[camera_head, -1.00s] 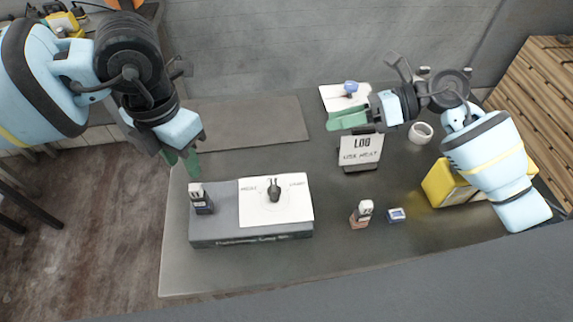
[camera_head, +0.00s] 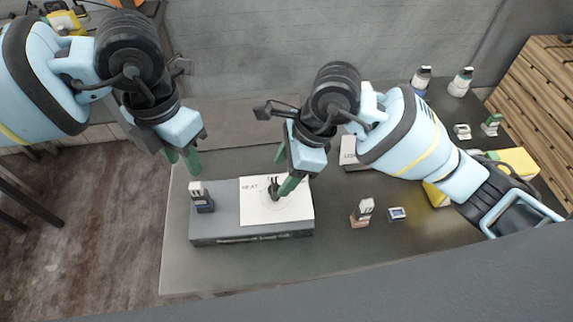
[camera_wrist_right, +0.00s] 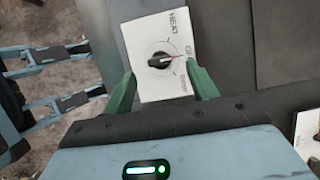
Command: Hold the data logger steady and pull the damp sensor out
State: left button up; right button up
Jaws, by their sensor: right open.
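A grey box (camera_head: 215,228) lies on the table's left part, with a white panel (camera_head: 300,207) on top. The panel carries a dark dial knob (camera_wrist_right: 160,61) with markings reading HEAT. I cannot tell for certain which part is the data logger or the damp sensor. My right gripper (camera_head: 286,172) is open above the panel; in the right wrist view its green fingers (camera_wrist_right: 161,90) are either side of the knob, apparently not touching it. My left gripper (camera_head: 182,160) is open and empty behind the small device.
A small white-topped block (camera_head: 363,212) and a small blue-and-white piece (camera_head: 397,214) stand right of the box. Several small items stand at the back right. The table's front is clear.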

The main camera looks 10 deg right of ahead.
aim_at(199, 200)
jog(key=x, duration=0.7)
jog(key=shift+a+f, duration=0.1)
jog(key=shift+f, duration=0.05)
grip_shut()
pick_arm(q)
jog(key=shift+o, duration=1.2)
jog(key=m, duration=0.2)
jog(key=f+m, duration=0.1)
jog(key=m, duration=0.5)
jog(key=f+m, duration=0.1)
jog(key=m, duration=0.2)
jog(key=shift+a+f, duration=0.1)
jog(key=shift+a, duration=0.2)
jog(key=shift+f, duration=6)
